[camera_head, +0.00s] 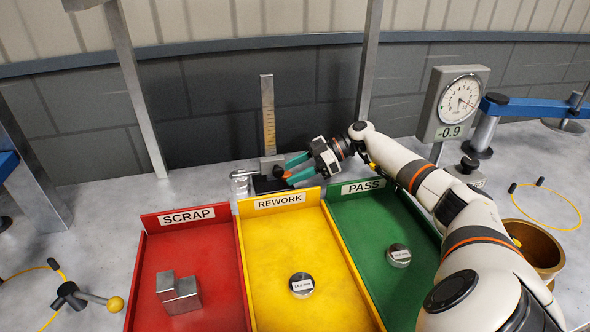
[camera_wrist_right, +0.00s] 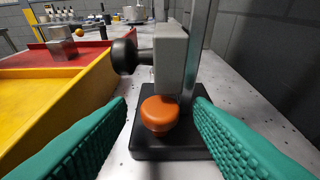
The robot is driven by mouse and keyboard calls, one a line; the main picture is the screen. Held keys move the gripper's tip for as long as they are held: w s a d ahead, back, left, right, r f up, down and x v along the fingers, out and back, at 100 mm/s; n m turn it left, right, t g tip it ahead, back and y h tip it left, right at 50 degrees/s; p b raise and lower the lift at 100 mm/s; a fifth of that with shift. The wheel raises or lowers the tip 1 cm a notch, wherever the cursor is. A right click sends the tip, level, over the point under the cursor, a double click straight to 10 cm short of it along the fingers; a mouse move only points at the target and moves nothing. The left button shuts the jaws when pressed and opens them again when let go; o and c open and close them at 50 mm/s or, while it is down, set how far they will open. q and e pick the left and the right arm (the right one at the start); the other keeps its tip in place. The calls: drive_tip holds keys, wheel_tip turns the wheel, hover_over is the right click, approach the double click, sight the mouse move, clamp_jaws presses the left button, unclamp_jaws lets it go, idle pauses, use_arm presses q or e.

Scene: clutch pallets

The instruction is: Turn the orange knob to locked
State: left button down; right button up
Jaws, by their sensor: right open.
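The orange knob (camera_wrist_right: 160,114) is a rounded cap in front of a grey block (camera_wrist_right: 171,60), above a black base (camera_wrist_right: 170,142). These belong to a height gauge with an upright ruled column (camera_head: 268,115) in the head view. My right gripper (camera_head: 287,173) is open at the gauge. Its teal fingers lie on either side of the knob in the wrist view (camera_wrist_right: 161,104), with gaps visible; they do not appear to touch it. A black round knob (camera_wrist_right: 124,56) sticks out from the block's left side. I see no lock marking. My left gripper is out of view.
Red SCRAP (camera_head: 240,270), yellow REWORK (camera_head: 292,203) and green PASS (camera_head: 375,200) trays stand in front of the gauge, with metal parts inside. A dial gauge (camera_head: 452,103) stands at right, near a brass bowl (camera_head: 535,245). A grey post (camera_head: 369,60) rises behind my right arm.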

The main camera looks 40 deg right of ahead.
drive_tip(key=c, duration=1)
drive_tip(key=shift+o, duration=0.2)
drive_tip(key=shift+s+m+t+h+p, duration=0.15)
drive_tip(key=shift+m+t+h+p, duration=0.15)
drive_tip(key=shift+m, duration=0.2)
drive_tip(key=shift+t, duration=0.3)
drive_tip(key=shift+m, duration=0.3)
drive_tip(key=o, duration=1)
drive_tip(key=shift+c, duration=0.2)
drive_tip(key=shift+d, duration=0.1)
